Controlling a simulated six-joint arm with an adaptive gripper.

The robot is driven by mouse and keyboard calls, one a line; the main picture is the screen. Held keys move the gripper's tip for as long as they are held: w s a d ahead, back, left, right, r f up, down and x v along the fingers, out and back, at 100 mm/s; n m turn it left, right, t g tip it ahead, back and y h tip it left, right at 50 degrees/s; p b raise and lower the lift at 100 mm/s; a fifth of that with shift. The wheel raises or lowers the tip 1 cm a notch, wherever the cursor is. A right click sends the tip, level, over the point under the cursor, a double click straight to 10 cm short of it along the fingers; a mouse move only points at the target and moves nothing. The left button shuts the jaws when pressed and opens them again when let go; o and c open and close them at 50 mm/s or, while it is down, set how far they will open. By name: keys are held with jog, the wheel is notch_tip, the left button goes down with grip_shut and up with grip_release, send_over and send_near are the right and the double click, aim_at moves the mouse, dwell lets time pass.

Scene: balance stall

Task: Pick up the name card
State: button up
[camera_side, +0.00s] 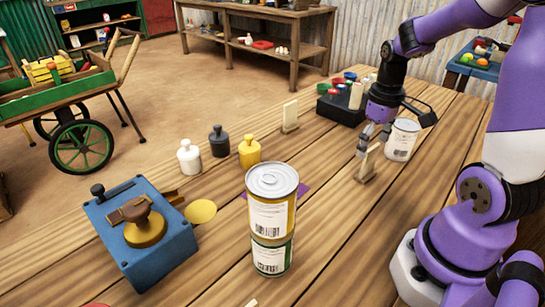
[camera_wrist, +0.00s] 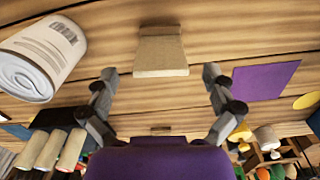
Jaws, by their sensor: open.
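A cream name card (camera_side: 367,163) stands upright in a small base on the wooden table, right by my gripper (camera_side: 372,142) in the side view. In the wrist view the card (camera_wrist: 161,52) is centred ahead of my gripper (camera_wrist: 160,80), lying between the lines of the two spread fingers. The fingers are open and nothing is between their tips. A second similar cream card (camera_side: 290,115) stands farther back, left of the black tray.
A white-labelled can (camera_side: 403,140) stands close right of the card. A black tray (camera_side: 340,108) of coloured items is behind. Two stacked cans (camera_side: 272,215), a purple mat (camera_side: 303,190), several small bottles (camera_side: 250,152) and a blue device (camera_side: 150,240) lie left.

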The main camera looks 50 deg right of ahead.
aim_at(366, 173)
notch_tip(366, 173, down, 4)
jog(key=shift+f, duration=0.1)
jog(key=c, duration=1.2)
jog(key=shift+c, duration=0.2)
